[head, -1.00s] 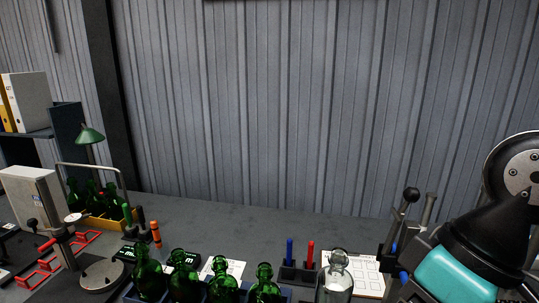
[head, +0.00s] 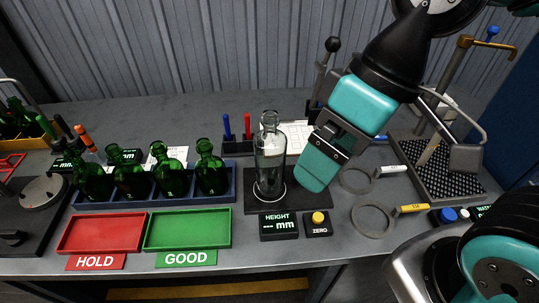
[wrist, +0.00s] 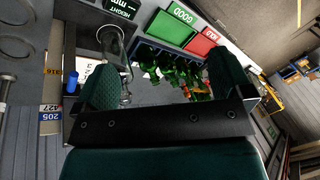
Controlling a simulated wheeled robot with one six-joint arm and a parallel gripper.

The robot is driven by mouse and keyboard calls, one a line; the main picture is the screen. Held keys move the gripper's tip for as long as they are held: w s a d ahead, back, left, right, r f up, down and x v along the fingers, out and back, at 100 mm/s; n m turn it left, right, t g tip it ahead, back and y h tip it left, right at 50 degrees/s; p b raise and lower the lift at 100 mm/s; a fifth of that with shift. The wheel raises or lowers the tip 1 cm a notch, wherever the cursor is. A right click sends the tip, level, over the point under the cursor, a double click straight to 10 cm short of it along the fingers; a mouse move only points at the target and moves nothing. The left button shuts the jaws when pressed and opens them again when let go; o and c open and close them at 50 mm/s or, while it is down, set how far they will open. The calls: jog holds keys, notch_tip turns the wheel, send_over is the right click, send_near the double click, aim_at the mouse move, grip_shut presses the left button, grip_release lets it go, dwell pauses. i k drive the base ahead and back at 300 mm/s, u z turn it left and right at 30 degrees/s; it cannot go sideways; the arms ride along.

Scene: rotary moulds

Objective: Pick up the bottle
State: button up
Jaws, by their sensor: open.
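A clear glass bottle (head: 270,158) stands upright on a dark height-gauge base (head: 300,198) in the head view. It also shows at the upper left in the wrist view (wrist: 112,42), beside one finger. Several green bottles (head: 168,172) stand in a blue rack (head: 150,195) to the left. They appear beyond the fingers in the wrist view (wrist: 170,65). My gripper (head: 320,163) is just right of the clear bottle, tilted downward and apart from it. In the wrist view its fingers (wrist: 165,85) are spread wide with nothing between them.
A red HOLD tray (head: 102,233) and a green GOOD tray (head: 188,229) lie in front of the rack. A HEIGHT display (head: 279,226) and ZERO button box (head: 318,223) sit before the base. Ring gauges (head: 372,220) and a tool stand (head: 440,175) are at the right.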

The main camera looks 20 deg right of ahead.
aim_at(271, 143)
jog(key=z, duration=0.05)
jog(key=k, duration=0.5)
jog(key=u, duration=2)
jog(key=i, duration=1.4)
jog(key=z, duration=2.9)
